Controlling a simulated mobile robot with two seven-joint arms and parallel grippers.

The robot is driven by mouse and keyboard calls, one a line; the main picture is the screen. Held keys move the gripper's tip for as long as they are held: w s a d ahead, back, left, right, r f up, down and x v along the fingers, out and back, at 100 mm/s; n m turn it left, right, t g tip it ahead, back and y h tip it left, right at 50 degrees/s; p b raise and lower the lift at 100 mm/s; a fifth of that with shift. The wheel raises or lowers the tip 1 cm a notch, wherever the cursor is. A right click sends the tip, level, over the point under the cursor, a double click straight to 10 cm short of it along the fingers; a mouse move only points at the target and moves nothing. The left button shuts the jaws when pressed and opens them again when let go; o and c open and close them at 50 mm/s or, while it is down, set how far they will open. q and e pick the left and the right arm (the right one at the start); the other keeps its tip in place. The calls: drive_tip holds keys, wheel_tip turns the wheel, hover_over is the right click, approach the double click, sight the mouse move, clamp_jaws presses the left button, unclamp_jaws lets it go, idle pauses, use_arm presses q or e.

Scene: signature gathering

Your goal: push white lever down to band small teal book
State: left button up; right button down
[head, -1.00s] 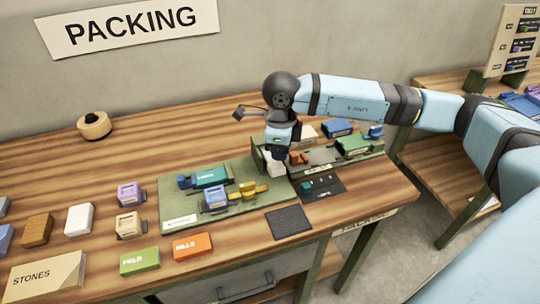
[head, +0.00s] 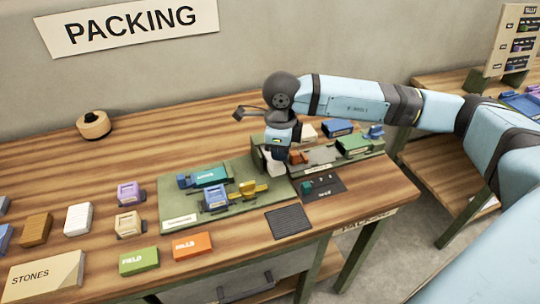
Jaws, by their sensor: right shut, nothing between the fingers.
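My right gripper (head: 277,153) comes in from the right and points down at the back of the table. It is shut, with its tips against or just above a white block (head: 272,166) that looks like the white lever; contact is hard to tell. The gripper hides part of the lever's upper end. A small teal block (head: 307,187), likely the small teal book, lies on a dark mat (head: 330,186) to the right of the lever. My left gripper is not in view.
A green board (head: 180,221) left of the lever holds a longer teal piece (head: 211,176), a blue one and a yellow one. A green tray (head: 378,153) with several coloured pieces stands close behind the mat. A black ribbed pad (head: 288,222) lies in front.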

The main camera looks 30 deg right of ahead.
sight(279, 164)
use_arm(q)
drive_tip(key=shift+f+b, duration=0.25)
drive_tip(key=shift+b, duration=0.15)
use_arm(e)
drive_tip(key=shift+f, duration=0.55)
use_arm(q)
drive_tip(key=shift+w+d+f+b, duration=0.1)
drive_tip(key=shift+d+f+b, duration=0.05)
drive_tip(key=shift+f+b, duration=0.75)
use_arm(e)
drive_tip(key=shift+f, duration=1.2)
use_arm(q)
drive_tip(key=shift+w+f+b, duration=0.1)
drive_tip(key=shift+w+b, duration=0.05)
drive_tip(key=shift+b, duration=0.65)
use_arm(e)
drive_tip(key=shift+f, duration=0.8)
use_arm(q)
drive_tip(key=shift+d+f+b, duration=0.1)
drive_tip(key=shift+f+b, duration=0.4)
drive_tip(key=shift+b, duration=0.25)
use_arm(e)
drive_tip(key=shift+f, duration=0.95)
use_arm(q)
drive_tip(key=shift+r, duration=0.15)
use_arm(e)
drive_tip(key=shift+r, duration=0.1)
